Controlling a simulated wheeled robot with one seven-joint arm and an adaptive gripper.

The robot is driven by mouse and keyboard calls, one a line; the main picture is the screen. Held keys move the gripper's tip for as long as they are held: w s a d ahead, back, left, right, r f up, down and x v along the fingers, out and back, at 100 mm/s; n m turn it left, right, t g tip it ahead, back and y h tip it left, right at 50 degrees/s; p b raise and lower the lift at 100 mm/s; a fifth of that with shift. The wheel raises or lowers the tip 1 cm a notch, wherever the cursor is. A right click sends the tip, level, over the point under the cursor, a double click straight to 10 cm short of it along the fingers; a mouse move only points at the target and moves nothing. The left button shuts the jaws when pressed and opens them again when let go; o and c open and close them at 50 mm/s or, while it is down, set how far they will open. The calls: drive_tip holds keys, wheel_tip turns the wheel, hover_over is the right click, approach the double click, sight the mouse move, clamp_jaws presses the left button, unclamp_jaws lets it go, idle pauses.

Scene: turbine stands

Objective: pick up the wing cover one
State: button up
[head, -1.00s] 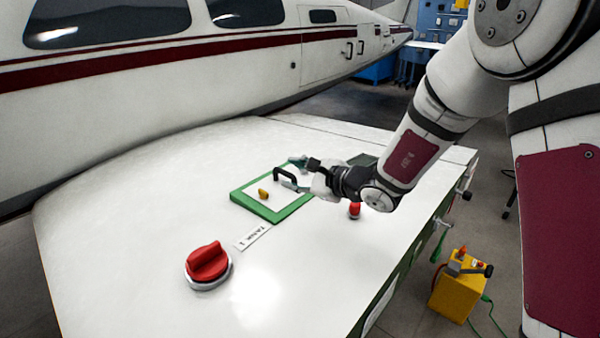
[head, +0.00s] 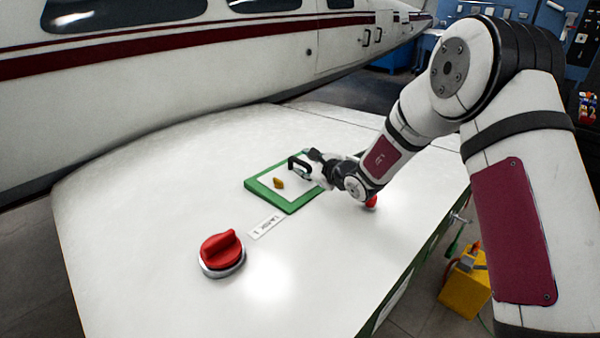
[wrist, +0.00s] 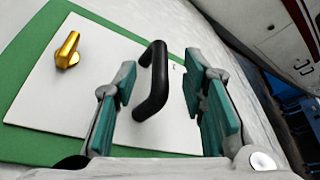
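The wing cover is a white panel (head: 292,185) with a black handle (wrist: 152,82) and a green border (head: 268,196), lying on the white wing. A gold latch (head: 279,183) sits on its left part, and it also shows in the wrist view (wrist: 67,50). My gripper (wrist: 162,78) is open at the handle, one teal-padded finger on each side of it. Gaps show between the pads and the handle in the wrist view. In the head view my gripper (head: 308,167) is small and partly covers the panel's right side.
A red knob (head: 222,252) stands on the wing in front, beside a label strip (head: 266,227). A smaller red knob (head: 371,202) is below my arm. The fuselage (head: 180,60) runs behind. A yellow box (head: 466,287) stands on the floor at right.

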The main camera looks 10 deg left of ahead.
sight(302, 162)
drive_tip(key=x, duration=0.4)
drive_tip(key=shift+w+a+f, duration=0.1)
drive_tip(key=shift+w, duration=0.15)
clamp_jaws()
